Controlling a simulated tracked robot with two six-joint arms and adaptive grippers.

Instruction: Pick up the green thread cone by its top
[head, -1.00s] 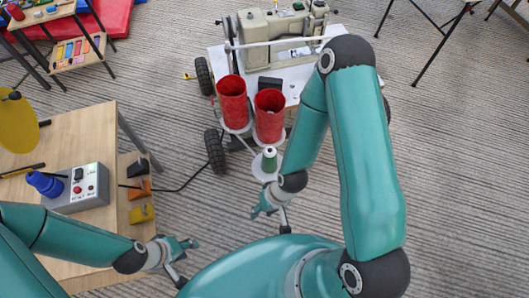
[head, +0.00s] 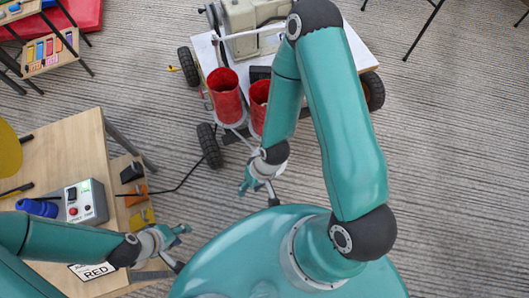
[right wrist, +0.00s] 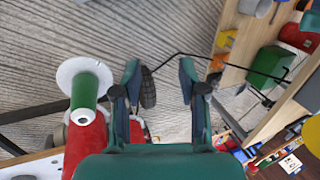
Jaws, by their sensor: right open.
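The green thread cone (right wrist: 84,92) stands on a white round holder (right wrist: 68,72) at the left of the right wrist view. My right gripper (right wrist: 160,80) is open and empty. Its two fingers are to the right of the cone in that view and do not touch it. In the head view my right gripper (head: 246,186) hangs below the red cups, and the cone is hidden behind my right arm. My left gripper (head: 180,233) is beside the wooden table, away from the cone; its finger opening is unclear.
A wheeled cart (head: 358,52) carries a sewing machine (head: 253,22) and two red cups, one (head: 223,92) clearly visible. A wooden table (head: 72,130) with a grey control box (head: 86,202) is at the left. Patterned floor (head: 440,170) is clear at the right.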

